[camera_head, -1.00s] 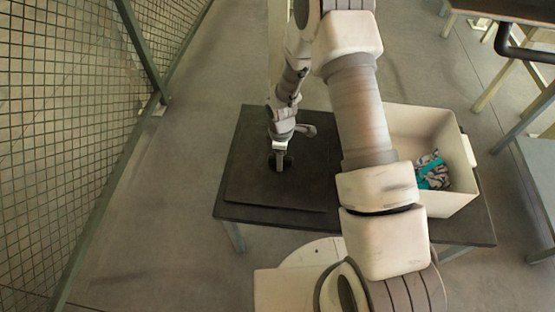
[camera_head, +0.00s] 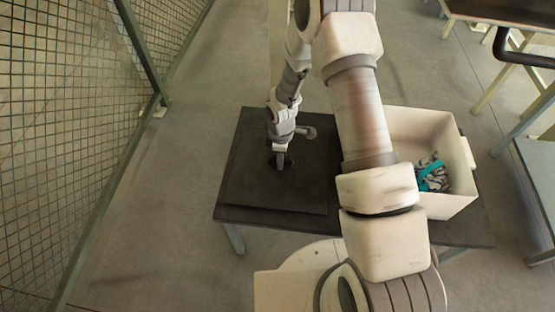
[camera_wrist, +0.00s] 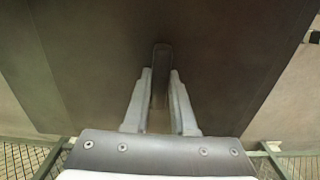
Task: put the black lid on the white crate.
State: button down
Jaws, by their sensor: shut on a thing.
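The black lid (camera_head: 250,190) is a flat dark panel over the left part of the table. A raised handle stands near its middle. My gripper (camera_head: 281,165) points down at the lid and is shut on this handle. In the wrist view the handle (camera_wrist: 162,58) sits between the two fingers of my gripper (camera_wrist: 161,85), and the lid's dark surface (camera_wrist: 230,60) fills most of the picture. I cannot tell whether the lid is clear of the table. The white crate (camera_head: 418,125) stands open on the table's right side, partly hidden behind my arm.
A patterned sling bag (camera_head: 433,175) with teal parts lies inside the crate. The dark table (camera_head: 482,228) carries both lid and crate. A wire mesh fence (camera_head: 70,130) runs along the left. Other tables (camera_head: 500,10) stand at the right.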

jog(key=shift+w+r+p, duration=0.15)
jog(key=shift+r+p, duration=1.6)
jog(key=shift+r, duration=1.05)
jog(key=shift+a, duration=0.1)
